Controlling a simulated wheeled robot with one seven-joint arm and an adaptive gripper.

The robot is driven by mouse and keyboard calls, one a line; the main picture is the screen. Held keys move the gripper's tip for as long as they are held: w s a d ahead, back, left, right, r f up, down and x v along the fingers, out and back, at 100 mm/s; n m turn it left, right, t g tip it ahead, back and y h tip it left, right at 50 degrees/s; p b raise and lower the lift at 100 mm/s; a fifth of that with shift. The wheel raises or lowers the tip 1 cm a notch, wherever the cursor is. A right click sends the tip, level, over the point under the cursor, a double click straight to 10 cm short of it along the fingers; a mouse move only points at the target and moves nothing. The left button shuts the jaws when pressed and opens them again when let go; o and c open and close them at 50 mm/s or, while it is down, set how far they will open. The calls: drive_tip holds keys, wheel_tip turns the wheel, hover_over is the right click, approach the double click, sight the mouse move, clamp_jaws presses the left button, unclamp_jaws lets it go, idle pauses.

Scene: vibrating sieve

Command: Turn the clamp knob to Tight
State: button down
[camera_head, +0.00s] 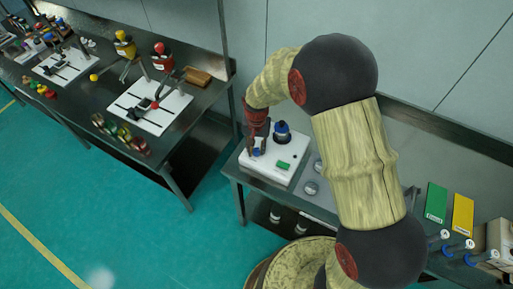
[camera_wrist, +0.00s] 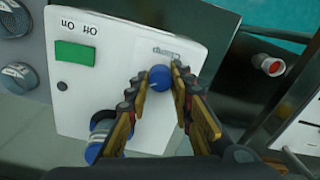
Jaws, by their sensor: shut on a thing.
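The clamp knob (camera_wrist: 160,77) is small, round and blue, with a pale mark on its face. It stands on the white sieve base (camera_wrist: 180,40) beside printed lettering that my gripper partly hides. My gripper (camera_wrist: 161,73) is shut on the knob, one finger on each side. In the head view, my gripper (camera_head: 257,142) reaches down to the front left part of the white base (camera_head: 265,172), where the knob shows as a small blue patch. I cannot read which setting the knob points to.
A green On/Off switch (camera_wrist: 75,53) is on the base. A blue-topped cylinder (camera_head: 281,130) stands behind my gripper. Round metal sieves (camera_head: 310,188) lie to the right. Green (camera_head: 436,202) and yellow (camera_head: 463,214) panels are farther right. Another workbench (camera_head: 190,120) is at left.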

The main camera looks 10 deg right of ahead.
sight(256, 150)
drive_tip(key=shift+m, duration=0.4)
drive_tip(key=c, duration=1.6)
unclamp_jaws()
drive_tip(key=shift+o, duration=0.2)
wheel_tip(256, 150, up, 12)
